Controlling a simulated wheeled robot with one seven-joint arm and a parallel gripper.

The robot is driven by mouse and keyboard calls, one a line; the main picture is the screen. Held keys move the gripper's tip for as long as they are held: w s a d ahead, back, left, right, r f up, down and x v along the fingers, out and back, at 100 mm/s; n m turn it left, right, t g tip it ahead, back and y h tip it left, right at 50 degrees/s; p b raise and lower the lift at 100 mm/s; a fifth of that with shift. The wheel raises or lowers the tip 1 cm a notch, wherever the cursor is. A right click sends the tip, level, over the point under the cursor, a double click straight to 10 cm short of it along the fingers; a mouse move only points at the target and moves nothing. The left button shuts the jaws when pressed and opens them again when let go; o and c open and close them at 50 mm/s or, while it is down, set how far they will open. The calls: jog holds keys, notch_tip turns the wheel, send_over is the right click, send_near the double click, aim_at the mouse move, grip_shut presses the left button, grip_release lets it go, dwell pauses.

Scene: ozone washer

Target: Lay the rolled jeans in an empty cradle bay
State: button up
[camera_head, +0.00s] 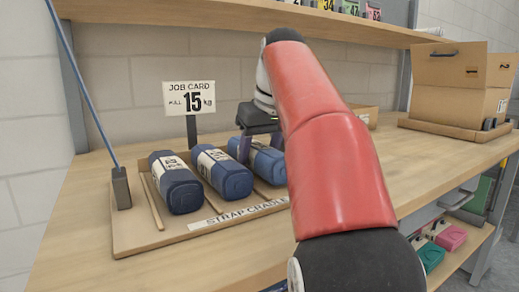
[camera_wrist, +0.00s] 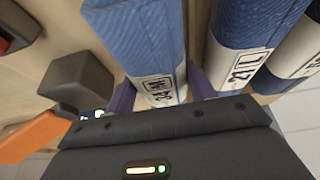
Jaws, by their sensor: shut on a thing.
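The rolled jeans (camera_head: 265,163), a lighter blue roll with a white paper band, are between the fingers of my gripper (camera_head: 261,147). They sit in or just over the right part of the wooden strap cradle (camera_head: 150,238); I cannot tell whether they touch its base. In the wrist view the held roll (camera_wrist: 140,40) lies between my two purple fingers (camera_wrist: 161,92), its band facing me. Two darker blue rolls lie in the cradle to the left, one at the far left (camera_head: 177,186) and one in the middle (camera_head: 222,172). My arm hides the cradle's right end.
A job card sign (camera_head: 190,97) reading 15 kg stands behind the cradle. A dark block with a blue rod (camera_head: 121,188) stands at the cradle's left edge. Cardboard boxes (camera_head: 460,85) stand on the bench at right. A shelf (camera_head: 225,17) runs above. The bench front is clear.

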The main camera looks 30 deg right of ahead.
aim_at(262, 147)
jog(key=shift+f+b, duration=0.3)
jog(key=shift+f, duration=0.15)
jog(key=o, duration=1.4)
jog(key=p+v, duration=0.3)
jog(key=v, duration=0.5)
jog(key=shift+w, duration=0.1)
jog(key=shift+f, duration=0.1)
